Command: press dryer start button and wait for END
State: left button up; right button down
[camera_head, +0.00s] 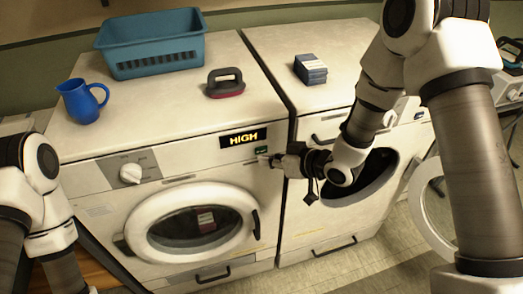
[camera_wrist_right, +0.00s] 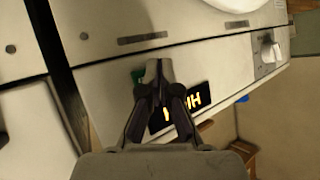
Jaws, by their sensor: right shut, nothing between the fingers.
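The dryer (camera_head: 185,165) is the left machine, with its round door (camera_head: 195,222) shut. Its display (camera_head: 243,138) reads HIGH in yellow and is partly covered in the right wrist view (camera_wrist_right: 198,97). A small green start button (camera_head: 262,150) sits just below the display; it shows beside the fingers in the right wrist view (camera_wrist_right: 138,76). My right gripper (camera_head: 264,158) is shut and empty, its tips close to the panel by the button. I cannot tell whether they touch it. My left arm shows at the left edge, but its gripper is out of view.
The right machine (camera_head: 325,235) has its round door (camera_head: 432,205) swung open. On top stand a blue jug (camera_head: 82,102), a teal basket (camera_head: 150,45), a grey-and-red iron-like object (camera_head: 226,84) and dark blue boxes (camera_head: 310,69). A white dial (camera_head: 131,173) is on the dryer's left.

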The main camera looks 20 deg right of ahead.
jog(key=shift+w, duration=0.4)
jog(key=shift+w+p, duration=0.35)
dwell(0.7)
jog(key=shift+s, duration=0.8)
jog(key=s, duration=0.5)
jog(key=shift+b, duration=0.35)
dwell(0.6)
